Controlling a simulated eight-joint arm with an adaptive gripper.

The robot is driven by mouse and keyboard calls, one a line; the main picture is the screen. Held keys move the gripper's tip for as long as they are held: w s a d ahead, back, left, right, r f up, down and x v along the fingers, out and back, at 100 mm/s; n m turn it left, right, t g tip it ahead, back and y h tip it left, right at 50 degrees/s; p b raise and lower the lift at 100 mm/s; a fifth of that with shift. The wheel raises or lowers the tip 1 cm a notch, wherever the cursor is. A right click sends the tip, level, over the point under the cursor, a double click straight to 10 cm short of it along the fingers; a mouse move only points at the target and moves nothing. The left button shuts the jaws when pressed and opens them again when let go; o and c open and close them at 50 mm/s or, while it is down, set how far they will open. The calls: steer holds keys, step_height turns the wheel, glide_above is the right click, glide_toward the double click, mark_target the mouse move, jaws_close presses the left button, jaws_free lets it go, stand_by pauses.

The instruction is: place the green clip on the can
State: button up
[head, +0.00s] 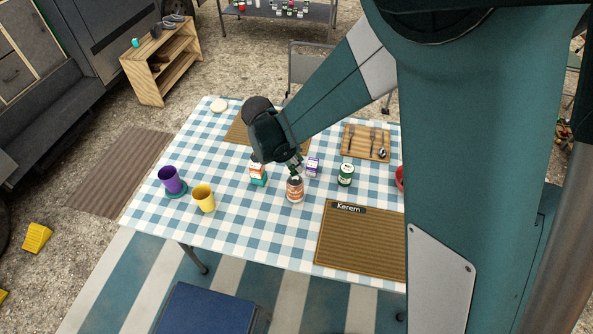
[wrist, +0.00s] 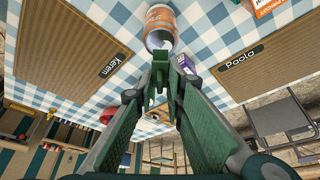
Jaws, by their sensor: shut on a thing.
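An orange and white can (head: 295,190) stands upright on the checked table; in the wrist view it (wrist: 160,17) lies just beyond my fingertips. My gripper (head: 295,166) is above the can, pointing down. In the wrist view my gripper's fingertips (wrist: 160,82) are closed together on a small green piece, the green clip (wrist: 160,56), which is close in colour to the fingers. The clip's lower end overlaps the can's rim in the picture; I cannot tell whether it touches.
A purple box (head: 313,166) and a green jar (head: 346,174) stand right of the can. A box on a teal base (head: 258,180) is left, with a yellow cup (head: 203,197) and a purple cup (head: 170,180) farther left. A woven mat labelled Kerem (head: 360,245) lies front right.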

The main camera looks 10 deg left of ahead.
mark_target(296, 172)
steer(key=shift+f, duration=0.1)
steer(key=shift+f, duration=1.8)
steer(key=shift+f+b, duration=0.15)
steer(key=shift+b, duration=0.25)
steer(key=o, duration=0.7)
steer(key=shift+r, duration=0.2)
steer(key=shift+p+v, duration=0.8)
steer(key=shift+v, duration=5.15)
